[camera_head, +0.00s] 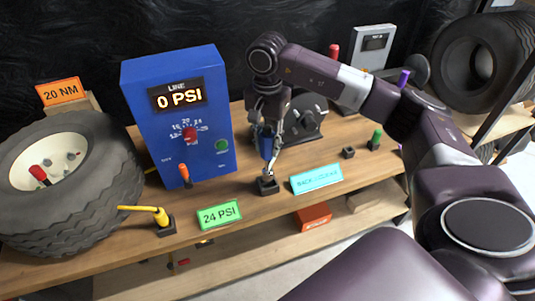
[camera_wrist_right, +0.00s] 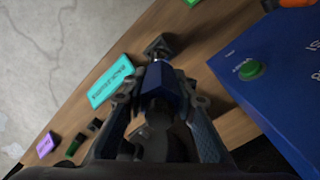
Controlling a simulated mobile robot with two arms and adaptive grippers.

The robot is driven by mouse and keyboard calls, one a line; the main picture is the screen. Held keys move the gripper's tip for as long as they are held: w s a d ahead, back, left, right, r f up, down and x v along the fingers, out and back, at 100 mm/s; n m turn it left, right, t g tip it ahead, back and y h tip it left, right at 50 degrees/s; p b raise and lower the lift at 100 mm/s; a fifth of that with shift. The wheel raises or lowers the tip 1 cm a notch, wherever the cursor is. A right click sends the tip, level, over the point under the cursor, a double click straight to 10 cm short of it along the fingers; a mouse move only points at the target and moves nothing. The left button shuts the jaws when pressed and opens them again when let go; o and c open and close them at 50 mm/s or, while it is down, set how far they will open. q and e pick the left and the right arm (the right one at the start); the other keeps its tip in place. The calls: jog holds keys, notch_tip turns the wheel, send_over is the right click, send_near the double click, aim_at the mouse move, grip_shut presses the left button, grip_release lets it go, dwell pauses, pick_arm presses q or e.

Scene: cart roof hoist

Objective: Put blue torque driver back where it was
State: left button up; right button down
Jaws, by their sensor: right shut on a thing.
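My right gripper (camera_head: 268,138) is shut on the blue torque driver (camera_head: 266,147), which points downward in the head view. In the right wrist view the driver's blue handle (camera_wrist_right: 158,84) sits between the fingers of the right gripper (camera_wrist_right: 163,100). Its metal shaft reaches down to a small black holder (camera_head: 267,186) near the bench's front edge, also in the wrist view (camera_wrist_right: 159,46). I cannot tell whether the tip is inside the holder or just over it. My left gripper is not in view.
The blue gauge box (camera_head: 190,125) reading 0 PSI stands left of the driver. A teal sign (camera_head: 316,179) and a green 24 PSI sign (camera_head: 219,214) flank the holder. A yellow-handled tool (camera_head: 150,214) and a wheel (camera_head: 70,185) are left. An empty-looking black holder (camera_head: 348,152) is right.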

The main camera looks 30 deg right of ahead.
aim_at(267, 156)
notch_tip(267, 156, down, 4)
jog(key=shift+f+p, duration=0.25)
jog(key=shift+p, duration=0.05)
jog(key=shift+f, duration=0.2)
jog(key=c, duration=1.6)
grip_release()
jog(key=shift+r, duration=0.15)
